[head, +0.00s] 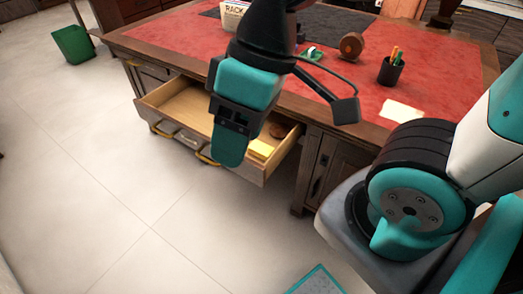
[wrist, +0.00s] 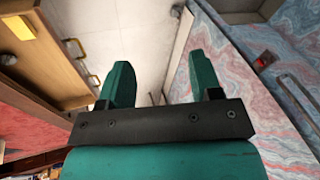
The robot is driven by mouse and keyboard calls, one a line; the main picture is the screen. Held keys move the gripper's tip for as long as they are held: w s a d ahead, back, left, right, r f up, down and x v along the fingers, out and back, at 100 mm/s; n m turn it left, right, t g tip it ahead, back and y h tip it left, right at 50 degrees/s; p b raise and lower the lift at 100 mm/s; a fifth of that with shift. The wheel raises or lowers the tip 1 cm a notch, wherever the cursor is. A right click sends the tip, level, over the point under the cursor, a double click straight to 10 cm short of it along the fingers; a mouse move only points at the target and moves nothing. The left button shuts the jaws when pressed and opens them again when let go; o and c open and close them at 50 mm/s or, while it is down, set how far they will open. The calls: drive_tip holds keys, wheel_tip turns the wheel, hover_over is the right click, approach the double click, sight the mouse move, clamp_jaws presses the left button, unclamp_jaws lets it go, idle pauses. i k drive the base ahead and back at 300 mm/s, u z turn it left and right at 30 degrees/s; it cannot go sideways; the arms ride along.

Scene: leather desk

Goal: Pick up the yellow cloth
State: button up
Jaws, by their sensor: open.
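The yellow cloth (head: 260,149) lies in the right end of the open desk drawer (head: 172,98). It looks flat and folded, and part of it is hidden by the drawer's front. It also shows at the upper left of the wrist view (wrist: 18,28). My gripper (head: 228,148) hangs in front of the drawer in the head view, pointing down, left of the cloth. In the wrist view my gripper (wrist: 160,78) has its two teal fingers wide apart with nothing between them. The cloth is outside the fingers, off to the left.
A small brown round object (head: 278,130) lies in the drawer near the cloth. The drawer front has brass handles (head: 207,156). The red desk top (head: 330,85) holds a pen cup (head: 391,69), a wooden roll and papers. A green bin (head: 72,44) stands on open floor.

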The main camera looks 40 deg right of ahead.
sight(263, 151)
drive_tip(key=k, duration=1.1)
drive_tip(key=u, duration=0.65)
drive_tip(key=i, duration=1.7)
drive_tip(key=z, duration=0.75)
